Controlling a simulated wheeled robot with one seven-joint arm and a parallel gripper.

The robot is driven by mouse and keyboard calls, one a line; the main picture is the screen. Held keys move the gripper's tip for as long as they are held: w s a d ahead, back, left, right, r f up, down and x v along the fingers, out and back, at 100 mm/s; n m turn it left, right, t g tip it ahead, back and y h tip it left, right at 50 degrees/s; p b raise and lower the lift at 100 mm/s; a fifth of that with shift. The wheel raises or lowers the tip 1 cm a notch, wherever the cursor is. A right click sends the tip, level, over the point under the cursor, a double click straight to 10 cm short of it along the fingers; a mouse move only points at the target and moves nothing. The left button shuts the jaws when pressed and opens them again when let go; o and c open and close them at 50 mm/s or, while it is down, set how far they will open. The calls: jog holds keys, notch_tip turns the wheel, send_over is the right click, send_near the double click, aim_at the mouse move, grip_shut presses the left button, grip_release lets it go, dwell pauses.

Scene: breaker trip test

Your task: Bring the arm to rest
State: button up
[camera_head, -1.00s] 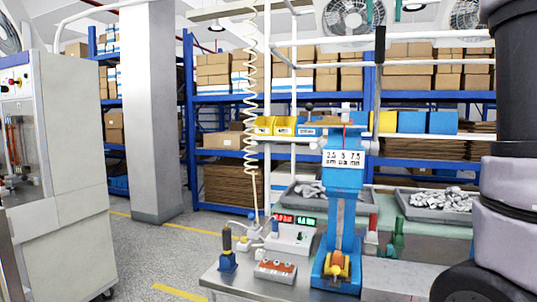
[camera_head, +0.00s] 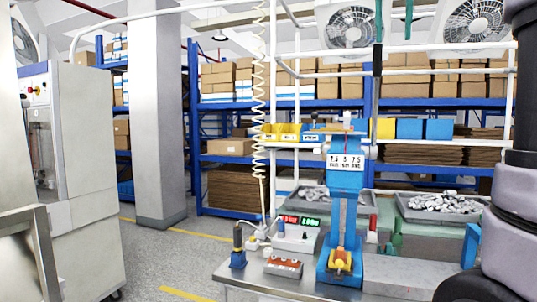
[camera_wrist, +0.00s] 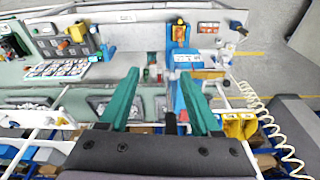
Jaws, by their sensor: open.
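In the wrist view my gripper (camera_wrist: 159,76) has its two green fingers wide apart, with nothing between them. The bench appears upside down beyond them. My grey and black arm (camera_head: 508,220) stands at the right edge of the head view and runs up out of the picture. Two green tips hang at the top of the head view; I cannot tell for sure whether they are my fingers. The blue press (camera_head: 346,180) stands upright on the bench, with a yellow part (camera_head: 341,259) at its base. It also shows in the wrist view (camera_wrist: 180,35), beyond the fingers.
A tester with lit red and green displays (camera_head: 297,238), a grey box with an orange top (camera_head: 283,267) and a blue-based handle (camera_head: 238,250) stand left of the press. Trays of grey parts (camera_head: 443,205) lie behind. Yellow bins (camera_head: 290,133) and a coiled cord (camera_head: 258,90) are above.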

jog(key=s+a+f+t+y, duration=0.1)
jog(key=s+f, duration=0.2)
jog(key=f, duration=0.7)
jog(key=s+a+f+t+y, duration=0.1)
jog(key=s+a+f+t, duration=0.1)
jog(key=f, duration=0.8)
jog(key=s+a+f+n+t, duration=0.1)
jog(key=s+f, duration=0.4)
jog(key=f, duration=0.6)
jog(key=shift+a+t+y, duration=0.25)
jog(key=shift+t+y, duration=0.15)
jog(key=shift+t, duration=0.2)
